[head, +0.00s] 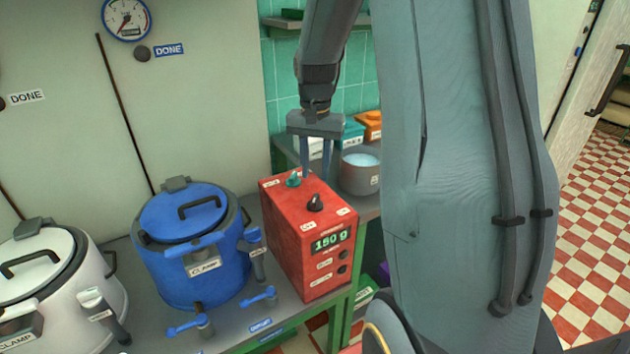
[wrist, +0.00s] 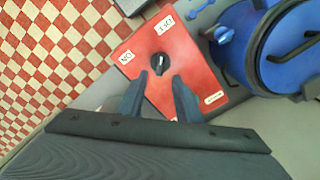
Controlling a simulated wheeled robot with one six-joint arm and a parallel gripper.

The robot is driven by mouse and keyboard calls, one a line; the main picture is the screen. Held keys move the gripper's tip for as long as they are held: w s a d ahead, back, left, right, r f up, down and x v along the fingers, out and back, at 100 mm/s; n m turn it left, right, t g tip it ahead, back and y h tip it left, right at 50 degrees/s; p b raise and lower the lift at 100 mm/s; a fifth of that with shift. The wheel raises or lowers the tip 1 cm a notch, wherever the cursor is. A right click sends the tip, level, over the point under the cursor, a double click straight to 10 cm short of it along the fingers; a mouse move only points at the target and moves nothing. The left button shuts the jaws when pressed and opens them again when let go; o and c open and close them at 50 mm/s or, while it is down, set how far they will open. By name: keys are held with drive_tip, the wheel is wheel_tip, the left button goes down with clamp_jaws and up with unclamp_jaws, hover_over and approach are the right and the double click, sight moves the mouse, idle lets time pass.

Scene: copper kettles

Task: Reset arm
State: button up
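My gripper (head: 317,160) hangs at the end of my arm, above and behind the red box in the head view. In the wrist view my gripper (wrist: 158,98) has its two fingers spread apart, with nothing between them but the red box's top below. Whether the fingers touch the box is hard to tell.
A blue clamped kettle (head: 195,255) stands left of the box, and a white kettle (head: 50,280) further left. A grey pot (head: 360,180) stands behind the box on the right. A wall gauge (head: 127,17) is at top left. Checkered floor (head: 600,230) is open at right.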

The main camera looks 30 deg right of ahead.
drive_tip(key=shift+r, duration=0.2)
idle(0.4)
drive_tip(key=s+a+f+n, duration=0.2)
drive_tip(key=s+a+n, duration=0.2)
drive_tip(key=s+a, duration=0.3)
drive_tip(key=s+a+f+n+t+b, duration=0.1)
drive_tip(key=s+a+n, duration=0.3)
drive_tip(key=s+a, duration=0.4)
drive_tip(key=shift+s+f+n, duration=0.35)
drive_tip(key=shift+s+n, duration=0.05)
drive_tip(key=shift+s, duration=0.05)
